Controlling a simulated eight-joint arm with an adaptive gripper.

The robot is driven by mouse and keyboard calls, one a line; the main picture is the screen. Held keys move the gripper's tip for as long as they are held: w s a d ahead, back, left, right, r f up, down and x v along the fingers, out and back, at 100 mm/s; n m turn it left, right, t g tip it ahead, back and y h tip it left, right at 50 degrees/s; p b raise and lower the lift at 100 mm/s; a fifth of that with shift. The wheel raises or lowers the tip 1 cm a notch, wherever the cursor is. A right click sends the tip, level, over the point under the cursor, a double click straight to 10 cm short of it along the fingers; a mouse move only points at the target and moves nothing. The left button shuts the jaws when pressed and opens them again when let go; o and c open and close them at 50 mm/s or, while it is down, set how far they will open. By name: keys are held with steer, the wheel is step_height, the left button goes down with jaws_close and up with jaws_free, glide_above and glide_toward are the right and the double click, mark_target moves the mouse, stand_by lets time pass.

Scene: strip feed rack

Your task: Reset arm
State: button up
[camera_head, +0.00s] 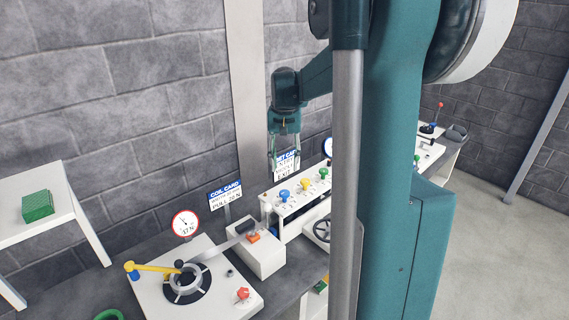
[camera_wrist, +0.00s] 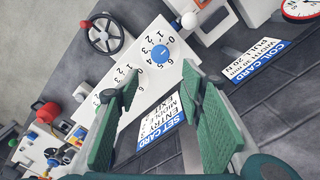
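My gripper (camera_head: 285,162) hangs from the teal arm, fingers down, above the back of the bench near the wall in the head view. In the wrist view its two green-padded fingers (camera_wrist: 150,92) are spread wide apart with nothing held between them. The blue-headed SET CARD (camera_head: 286,166) stands behind the fingers in the head view, partly hidden by them. In the wrist view it shows (camera_wrist: 160,122) beyond the gap between the fingers. The white knob panel, with a blue knob (camera_wrist: 160,54) and printed numbers, lies beyond the fingertips.
The COIL CARD (camera_head: 225,195) and a round gauge (camera_head: 186,223) stand on the bench. A coil unit with a yellow lever (camera_head: 152,267) sits at front. A handwheel (camera_head: 322,231) is below the knob panel. A side table (camera_head: 85,215) holds a green block (camera_head: 38,206). My arm hides the right bench.

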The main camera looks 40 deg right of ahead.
steer(key=shift+a, duration=0.15)
steer(key=s+a+r+n+t, duration=0.1)
steer(key=s+a+r, duration=0.1)
steer(key=a, duration=0.4)
steer(key=s+a+r+n+t, duration=0.1)
steer(key=a, duration=0.6)
steer(key=s+a+f+n+t+b, duration=0.1)
steer(key=s+a+f+n+t, duration=0.1)
steer(key=s+a, duration=0.7)
steer(key=s+a+f+n+t+b, duration=0.2)
steer(key=s+a, duration=0.7)
steer(key=a, duration=0.8)
step_height(320, 180, down, 2)
steer(key=n+t, duration=0.1)
steer(key=n, duration=0.2)
steer(key=shift+s+a+f, duration=0.15)
steer(key=shift+s+f, duration=0.05)
steer(key=shift+s, duration=0.15)
stand_by(0.8)
